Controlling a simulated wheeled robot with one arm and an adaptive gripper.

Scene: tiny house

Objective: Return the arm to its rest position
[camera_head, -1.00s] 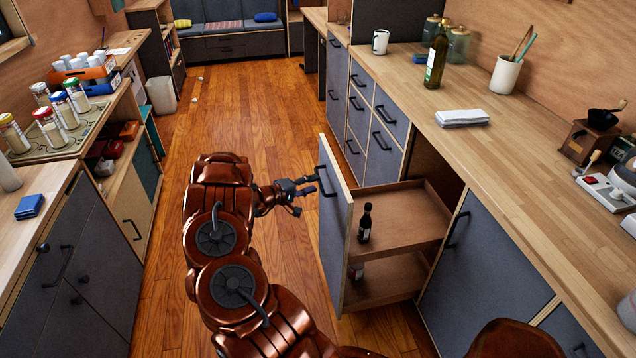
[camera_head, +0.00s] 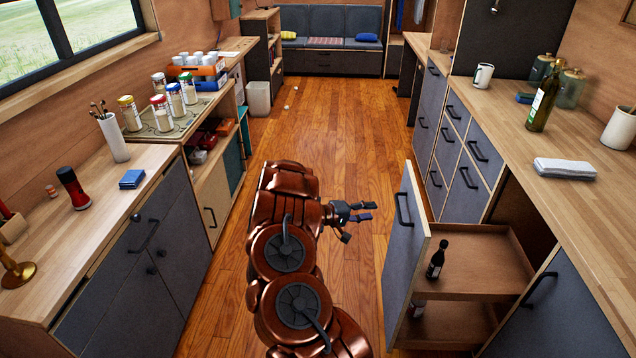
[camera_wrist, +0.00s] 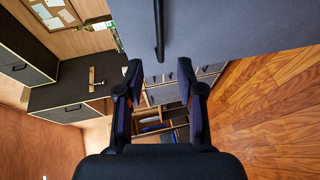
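My copper arm reaches forward over the wood floor in the head view. My gripper (camera_head: 364,212) is at its end, a little left of the pulled-out drawer's grey front (camera_head: 404,262). Its fingers are spread apart with nothing between them. In the wrist view my gripper (camera_wrist: 160,82) also shows open and empty. The drawer handle (camera_wrist: 158,30) appears there beyond the fingertips, apart from them. In the head view that black handle (camera_head: 403,208) is right of the gripper, with a gap between.
The pull-out unit stands open into the aisle with a dark bottle (camera_head: 436,260) on its upper shelf. The right counter (camera_head: 560,130) and the left counter (camera_head: 100,215) bound the aisle.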

